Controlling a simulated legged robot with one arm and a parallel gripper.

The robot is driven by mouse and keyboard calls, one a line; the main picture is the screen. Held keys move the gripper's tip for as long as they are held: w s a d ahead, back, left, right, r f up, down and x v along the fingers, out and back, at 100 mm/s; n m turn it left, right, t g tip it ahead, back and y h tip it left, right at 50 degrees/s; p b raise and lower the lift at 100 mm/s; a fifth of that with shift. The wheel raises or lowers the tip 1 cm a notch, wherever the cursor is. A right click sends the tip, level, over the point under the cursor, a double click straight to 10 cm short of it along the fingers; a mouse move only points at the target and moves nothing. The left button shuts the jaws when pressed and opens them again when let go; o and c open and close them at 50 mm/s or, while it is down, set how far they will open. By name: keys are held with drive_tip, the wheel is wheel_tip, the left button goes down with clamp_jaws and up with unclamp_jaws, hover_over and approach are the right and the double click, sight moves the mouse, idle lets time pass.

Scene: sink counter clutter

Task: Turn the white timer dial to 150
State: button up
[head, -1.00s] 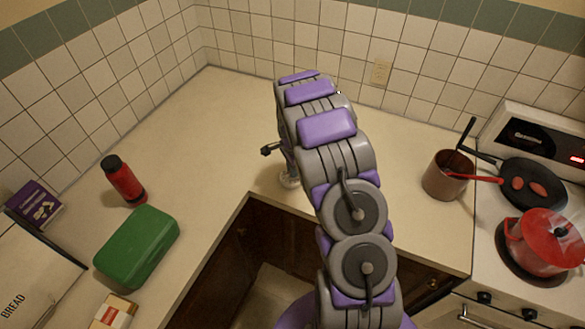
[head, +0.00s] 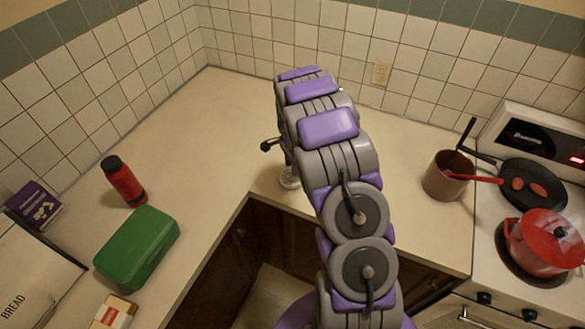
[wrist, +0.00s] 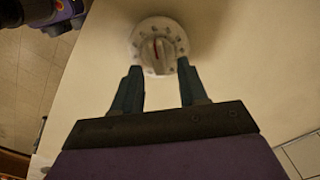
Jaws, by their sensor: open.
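The white timer dial (wrist: 160,46) shows at the top middle of the wrist view, on the pale counter. It has a round knob with a red pointer line and marks around its rim; the numbers are too small to read. My gripper (wrist: 158,70) is open, its two dark fingers at the dial's near left and right sides. I cannot tell whether they touch it. In the head view my arm covers most of the dial; a small pale base (head: 289,178) shows below the arm's end.
A red bottle (head: 124,182) and a green box (head: 138,248) stand on the left counter. A brown pot (head: 446,176), a black pan (head: 533,186) and a red pot (head: 543,243) are at the right. The counter's front edge is near the dial. The back corner is clear.

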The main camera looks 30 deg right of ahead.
wheel_tip(320, 180, up, 15)
drive_tip(key=shift+p, duration=0.3)
drive_tip(key=shift+r, duration=0.15)
